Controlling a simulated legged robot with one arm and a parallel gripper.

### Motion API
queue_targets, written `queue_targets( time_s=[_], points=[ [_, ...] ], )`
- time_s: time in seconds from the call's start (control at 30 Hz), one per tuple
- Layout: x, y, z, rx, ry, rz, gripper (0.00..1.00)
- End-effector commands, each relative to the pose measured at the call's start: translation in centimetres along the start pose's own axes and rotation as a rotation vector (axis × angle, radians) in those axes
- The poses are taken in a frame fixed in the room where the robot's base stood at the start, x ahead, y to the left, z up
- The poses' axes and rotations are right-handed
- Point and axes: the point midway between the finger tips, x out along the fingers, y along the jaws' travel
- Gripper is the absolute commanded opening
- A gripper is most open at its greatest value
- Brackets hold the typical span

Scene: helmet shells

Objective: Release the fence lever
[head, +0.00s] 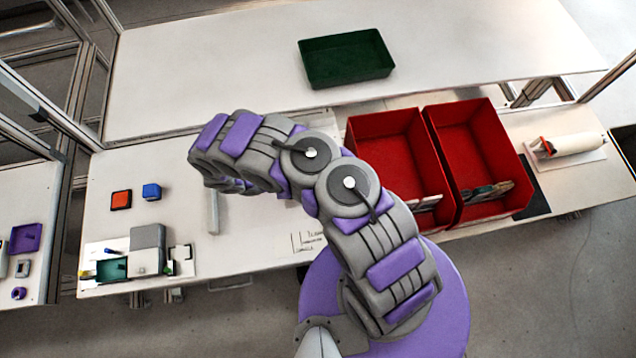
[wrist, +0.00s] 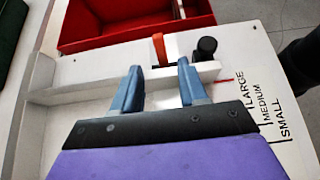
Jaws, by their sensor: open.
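In the wrist view an orange-red lever (wrist: 159,48) stands up at a pale fence block (wrist: 160,75), just beyond my fingertips. My gripper (wrist: 160,65) is open, with one blue finger to each side of the lever's line. I cannot tell whether the fingers touch the block below. A black round knob (wrist: 206,48) stands just right of the lever, outside the right finger. In the head view my arm hides the lever, and the fingers cannot be made out.
Size marks (wrist: 262,105) reading large, medium and small are beside the fence. Two red bins (head: 400,135) stand right of my arm. A dark green tray (head: 345,60) is on the back table. A grey block (head: 148,240) and small coloured blocks are at left.

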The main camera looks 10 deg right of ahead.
Motion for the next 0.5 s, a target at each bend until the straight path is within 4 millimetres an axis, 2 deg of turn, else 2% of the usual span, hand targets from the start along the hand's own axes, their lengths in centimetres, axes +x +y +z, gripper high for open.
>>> queue_targets(
  time_s=[0.2,0.5],
  points=[
    [-5.2,0.2,-0.2,0.003,0.006,0.007,0.43],
    [-10.4,0.2,-0.2,0.001,0.004,0.002,0.43]
  ],
)
